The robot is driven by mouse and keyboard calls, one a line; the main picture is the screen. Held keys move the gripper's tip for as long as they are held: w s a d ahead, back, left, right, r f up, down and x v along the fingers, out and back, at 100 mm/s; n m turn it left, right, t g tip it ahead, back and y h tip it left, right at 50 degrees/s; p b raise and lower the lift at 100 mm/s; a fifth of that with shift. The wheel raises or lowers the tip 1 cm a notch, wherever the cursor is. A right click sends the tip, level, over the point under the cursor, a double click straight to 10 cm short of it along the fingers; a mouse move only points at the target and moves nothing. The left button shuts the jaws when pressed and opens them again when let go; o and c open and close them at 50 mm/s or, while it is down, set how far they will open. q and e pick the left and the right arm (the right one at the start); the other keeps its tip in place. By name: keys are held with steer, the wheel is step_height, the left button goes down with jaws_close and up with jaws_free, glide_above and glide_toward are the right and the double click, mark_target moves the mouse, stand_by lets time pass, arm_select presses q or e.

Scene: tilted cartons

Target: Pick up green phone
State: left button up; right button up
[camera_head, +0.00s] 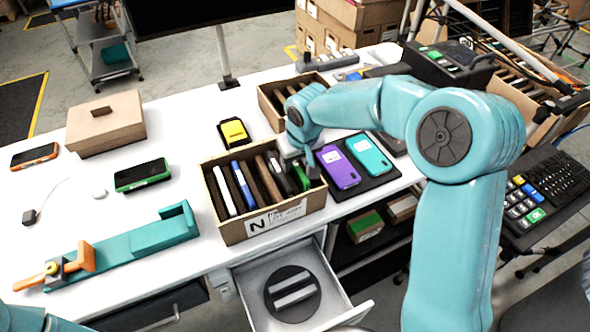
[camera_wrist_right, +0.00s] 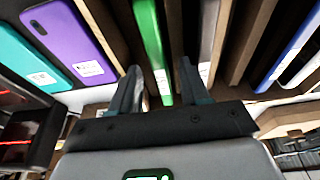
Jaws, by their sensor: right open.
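A green phone (camera_head: 301,178) stands on edge at the right end of the cardboard carton (camera_head: 232,231) marked N. In the right wrist view the green phone (camera_wrist_right: 152,45) shows between the two fingers of my open right gripper (camera_wrist_right: 160,80). In the head view my right gripper (camera_head: 298,160) is over the right end of this carton, partly hidden by its own wrist. Contact between fingers and phone cannot be told. Another phone with a green edge and dark screen (camera_head: 142,175) lies on the table at the left. My left gripper is not in view.
Several other devices and brown dividers stand in the carton. A purple phone (camera_head: 338,167) and a teal phone (camera_head: 369,154) lie on a dark mat to the right. A second carton (camera_head: 267,108) is behind. An open drawer (camera_head: 345,318) is below the table's front edge.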

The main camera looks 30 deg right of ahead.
steer(key=shift+s+a+r, duration=0.1)
steer(key=shift+s, duration=0.05)
jaws_close()
